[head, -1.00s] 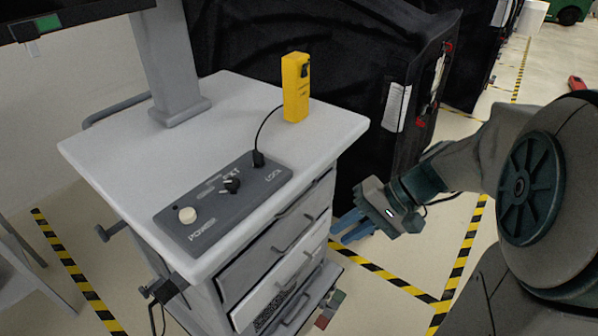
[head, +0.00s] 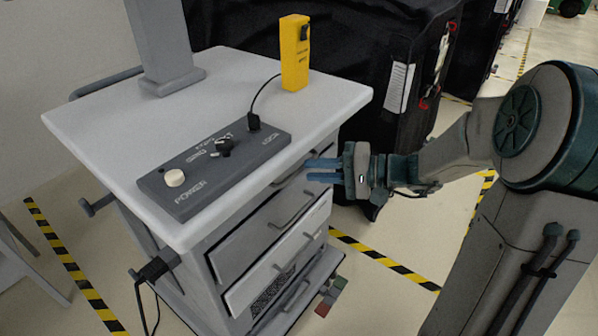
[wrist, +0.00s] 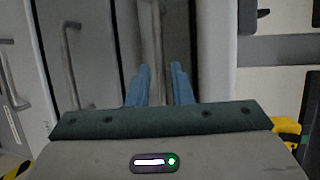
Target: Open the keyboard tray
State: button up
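The cart (head: 110,130) stands at the left with a stack of drawer fronts under its grey top. The topmost front, a slim one with a handle (head: 290,173), lies just under the top; I cannot tell for sure which front is the keyboard tray. My gripper (head: 308,170) points left toward that top handle at about its height. Its blue fingers are parallel with a narrow gap and seem to hold nothing. In the wrist view, the fingers (wrist: 160,70) point at the drawer fronts, with a lower handle (wrist: 70,62) to their left. Contact with the top handle cannot be told.
A lower light drawer front (head: 280,268) sticks out a little. A control panel (head: 215,165) and a yellow device (head: 295,55) stand on the cart top. A black covered cart (head: 390,45) is close behind. Striped tape (head: 385,262) marks open floor.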

aim_at(302, 170)
jog(key=shift+x, duration=2.15)
grip_shut()
